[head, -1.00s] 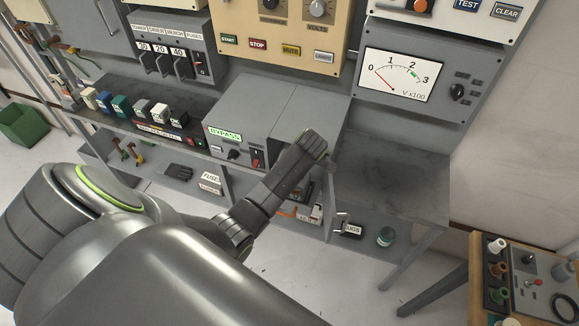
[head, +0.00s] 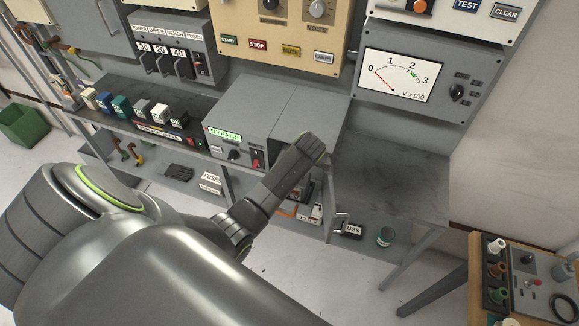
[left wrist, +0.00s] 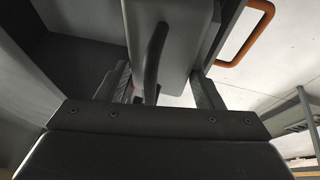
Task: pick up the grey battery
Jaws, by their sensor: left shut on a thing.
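In the left wrist view, a grey block with a dark curved strap or handle, which I take as the grey battery (left wrist: 182,45), stands between the two fingers of my left gripper (left wrist: 160,82). The fingers are closed on its sides. In the head view my left gripper (head: 315,152) is in front of the right end of the grey bypass box, above the lower shelf. My own arm hides its fingertips and most of the held block there. My right gripper is not in view.
The bypass cabinet (head: 272,112) stands close beside my gripper. An orange handle (left wrist: 246,35) shows near it in the left wrist view. The bench top (head: 395,185) to the right is clear. A row of coloured blocks (head: 122,106) stands at left.

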